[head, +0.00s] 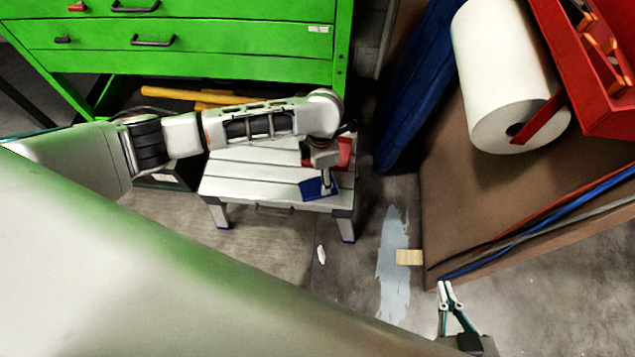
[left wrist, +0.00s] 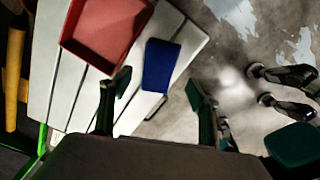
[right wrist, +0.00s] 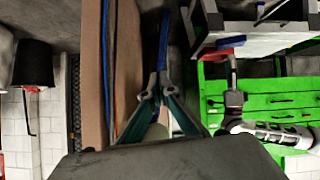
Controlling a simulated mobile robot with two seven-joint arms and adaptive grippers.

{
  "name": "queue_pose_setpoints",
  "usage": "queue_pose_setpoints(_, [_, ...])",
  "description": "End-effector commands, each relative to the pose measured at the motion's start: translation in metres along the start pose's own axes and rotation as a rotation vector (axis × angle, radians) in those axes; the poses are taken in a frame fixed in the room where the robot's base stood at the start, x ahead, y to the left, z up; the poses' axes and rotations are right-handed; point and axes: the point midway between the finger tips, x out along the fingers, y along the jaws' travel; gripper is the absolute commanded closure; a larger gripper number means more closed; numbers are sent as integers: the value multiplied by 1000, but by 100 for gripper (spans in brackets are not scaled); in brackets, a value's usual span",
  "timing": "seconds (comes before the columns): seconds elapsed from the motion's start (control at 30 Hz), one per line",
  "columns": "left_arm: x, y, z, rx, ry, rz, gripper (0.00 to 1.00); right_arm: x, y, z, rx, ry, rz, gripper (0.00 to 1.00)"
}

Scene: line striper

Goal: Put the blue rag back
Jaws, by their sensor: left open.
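The blue rag (head: 312,190) lies flat near the front right edge of the pale slatted step stool (head: 245,172). It also shows in the left wrist view (left wrist: 160,66), beside the red tray (left wrist: 105,35), which rests on the stool. My left gripper (head: 327,186) is open and empty, pointing down over the rag. In the left wrist view its fingers (left wrist: 157,92) stand apart, with the rag ahead between them. A finger hides part of the rag in the head view. My right gripper (head: 445,286) is shut and empty, its tips together, near the brown table's corner.
A green drawer cabinet (head: 190,37) stands behind the stool. The brown table (head: 455,215) at right holds a white paper roll (head: 505,75) and a red toolbox (head: 590,75). A dark blue thing (head: 420,85) stands between cabinet and table. Floor before the stool is mostly clear.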

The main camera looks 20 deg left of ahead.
Motion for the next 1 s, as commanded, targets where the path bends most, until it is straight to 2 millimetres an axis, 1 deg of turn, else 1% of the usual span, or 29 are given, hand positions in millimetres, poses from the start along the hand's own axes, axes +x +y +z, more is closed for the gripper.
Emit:
queue_pose_setpoints(0.03, [-20,4,2,0,-8,10,39,-2,5,-1,-13,-4,9,100])
queue_pose_setpoints(0.2, [-43,2,1,0,-4,6,39,-5,8,9,-23,-30,14,100])
queue_pose_setpoints(0.3, [-50,1,0,1,-2,2,39,-5,7,11,-23,-33,14,100])
queue_pose_setpoints(0.53, [-53,-1,-1,0,3,-2,39,-4,6,16,-18,-39,13,100])
queue_pose_setpoints(1.0, [-55,0,0,0,1,0,39,-4,6,11,-15,-31,14,100])
